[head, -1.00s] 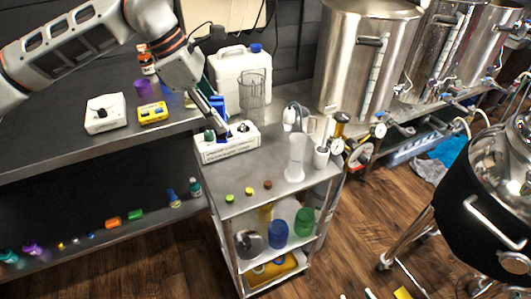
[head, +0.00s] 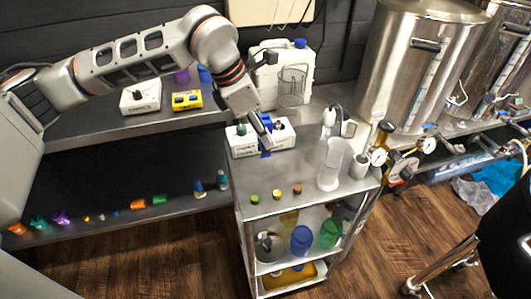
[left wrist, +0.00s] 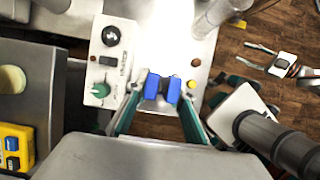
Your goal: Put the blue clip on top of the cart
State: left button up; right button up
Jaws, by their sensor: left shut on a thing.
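My left gripper (head: 266,146) is shut on the blue clip (left wrist: 162,88). In the left wrist view the clip sits between the fingertips, over the bare top of the cart. In the head view the clip (head: 268,153) is partly hidden by the fingers, beside the front edge of a white control box. The cart (head: 275,181) has a grey metal top and lower shelves. I cannot tell whether the clip touches the top.
The white box (head: 243,150) with a green knob stands at the cart's back left. A clear cylinder (head: 330,168) stands at the right. Small yellow-green (head: 255,198), yellow (head: 276,196) and brown (head: 297,189) pieces line the front edge. The top between them is clear.

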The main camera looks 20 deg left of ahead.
pick_arm(q)
notch_tip(320, 180, down, 7)
jog(key=shift+r+b, duration=0.2)
jog(key=shift+b, duration=0.2)
jog(key=shift+f, duration=0.1)
jog(key=o, duration=1.1)
